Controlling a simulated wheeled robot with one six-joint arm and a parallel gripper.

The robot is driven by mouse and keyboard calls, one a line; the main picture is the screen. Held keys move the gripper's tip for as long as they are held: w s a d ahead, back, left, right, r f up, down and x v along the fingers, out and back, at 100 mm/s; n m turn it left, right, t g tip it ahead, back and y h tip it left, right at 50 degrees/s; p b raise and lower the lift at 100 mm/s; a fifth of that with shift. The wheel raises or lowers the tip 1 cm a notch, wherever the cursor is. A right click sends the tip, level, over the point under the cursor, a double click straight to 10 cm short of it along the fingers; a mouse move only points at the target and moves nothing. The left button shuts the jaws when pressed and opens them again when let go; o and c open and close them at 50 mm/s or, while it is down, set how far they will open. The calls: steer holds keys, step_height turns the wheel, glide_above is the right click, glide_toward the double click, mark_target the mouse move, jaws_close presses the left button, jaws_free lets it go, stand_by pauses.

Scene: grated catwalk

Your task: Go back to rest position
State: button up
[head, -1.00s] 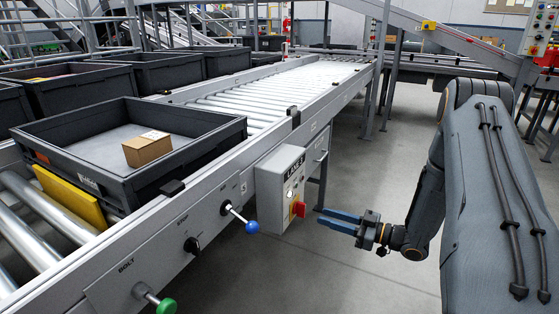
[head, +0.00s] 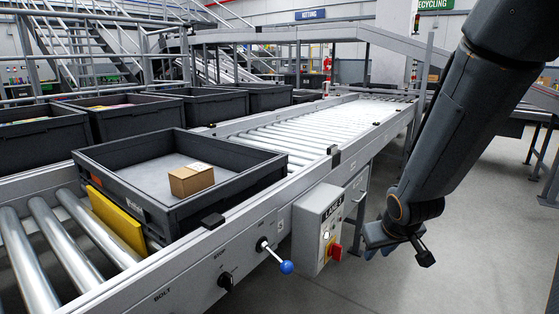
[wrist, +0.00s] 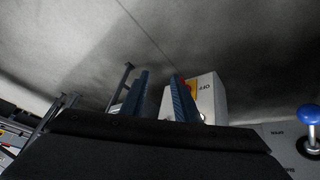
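My upper arm slants from the upper right of the head view down to the wrist.
The control box (head: 312,226) has a red and yellow switch. A blue-knobbed lever (head: 286,267) sticks out of the conveyor side. A grey tray (head: 236,196) on the rollers holds a cardboard box (head: 191,180). Clear floor (head: 470,240) lies at the right.

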steer(key=s+a+r+g, duration=0.25)
steer(key=s+a, duration=0.25)
steer(key=s, duration=0.3)
steer(key=s+a+r+n+g+y, duration=0.1)
steer(key=s+a+r+g, duration=0.1)
steer(key=s+a+r, duration=0.45)
steer(key=s+a+r+g, duration=0.15)
steer(key=s+a, duration=0.25)
steer(key=s, duration=0.6)
steer(key=d+r+m+p, duration=0.2)
steer(key=d+r+p, duration=0.7)
steer(key=p, duration=1.1)
steer(key=shift+d+r+m, duration=0.3)
steer(key=shift+r+m, duration=0.1)
steer(key=shift+r, duration=0.45)
